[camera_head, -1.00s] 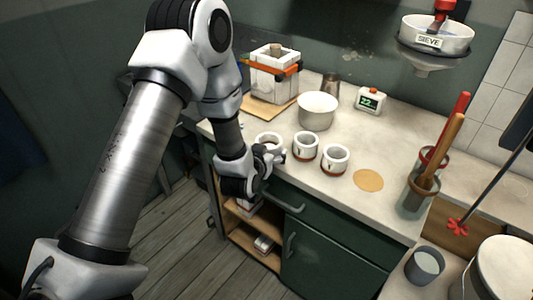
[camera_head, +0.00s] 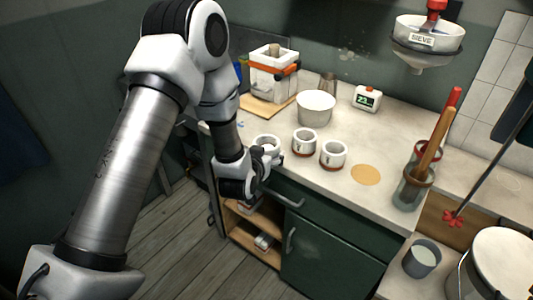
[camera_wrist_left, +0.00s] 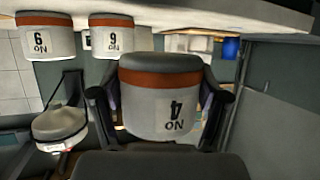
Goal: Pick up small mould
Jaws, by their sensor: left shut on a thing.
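Three small white moulds with reddish-brown bands show at the counter's front. My left gripper (camera_head: 264,158) is shut on the leftmost small mould (camera_head: 266,142), at the counter's front edge. In the left wrist view this held mould (camera_wrist_left: 160,98) is upside down, marked "No 4", with a finger on each side. I cannot tell whether it touches the counter. The middle mould (camera_head: 304,142) and the right mould (camera_head: 333,155) stand on the counter. My right gripper is not in view.
On the counter (camera_head: 395,150) are a white bowl (camera_head: 315,108), a strapped white block (camera_head: 272,75) on a board, a timer (camera_head: 367,98) and a tan disc (camera_head: 365,174). A jar with wooden handles (camera_head: 412,188) stands right.

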